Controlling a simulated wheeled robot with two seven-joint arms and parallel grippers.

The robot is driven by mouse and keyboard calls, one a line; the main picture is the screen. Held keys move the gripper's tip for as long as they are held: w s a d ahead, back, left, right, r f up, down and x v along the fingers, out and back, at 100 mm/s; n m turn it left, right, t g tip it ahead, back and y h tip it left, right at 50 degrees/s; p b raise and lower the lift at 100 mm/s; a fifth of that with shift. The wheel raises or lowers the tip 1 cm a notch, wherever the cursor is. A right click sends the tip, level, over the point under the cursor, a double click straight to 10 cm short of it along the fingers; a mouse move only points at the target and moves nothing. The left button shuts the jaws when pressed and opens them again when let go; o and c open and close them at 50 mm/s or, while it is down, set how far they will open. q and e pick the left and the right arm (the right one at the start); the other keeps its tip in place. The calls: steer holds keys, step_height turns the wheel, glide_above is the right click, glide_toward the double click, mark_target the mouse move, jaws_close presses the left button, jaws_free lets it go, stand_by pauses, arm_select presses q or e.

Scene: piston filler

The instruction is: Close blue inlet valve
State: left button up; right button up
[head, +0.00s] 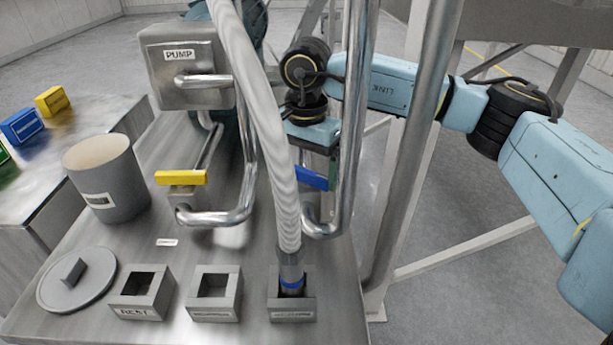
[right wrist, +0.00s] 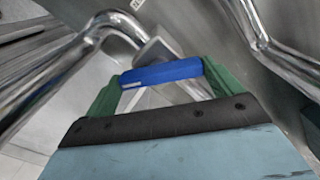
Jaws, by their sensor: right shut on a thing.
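The blue inlet valve handle (head: 312,177) sits on the pipework right of the white hose, partly hidden behind the hose and a steel pipe. In the right wrist view the blue handle (right wrist: 161,73) lies between the two green fingers of my right gripper (right wrist: 161,78). The gripper is shut on the handle. In the head view my right gripper (head: 314,158) reaches in from behind the steel pipe, its fingertips largely hidden. My left gripper is not in view.
A yellow valve handle (head: 181,177) is on the left pipe. The ribbed hose (head: 274,150) runs into the rightmost square holder (head: 292,309). A thick upright post (head: 409,130) stands close to my right arm. The pump box (head: 186,65), grey bucket (head: 103,178) and round lid (head: 77,280) are left.

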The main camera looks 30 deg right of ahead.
mark_target(306, 171)
steer(key=n+b, duration=0.2)
steer(key=n, duration=0.1)
steer(key=shift+n, duration=0.3)
steer(key=shift+n+b, duration=0.65)
steer(key=shift+n, duration=0.85)
steer(key=shift+r, duration=0.1)
steer(key=o, duration=0.7)
steer(key=shift+r, duration=0.1)
step_height(306, 171, up, 13)
steer(key=shift+r, duration=0.1)
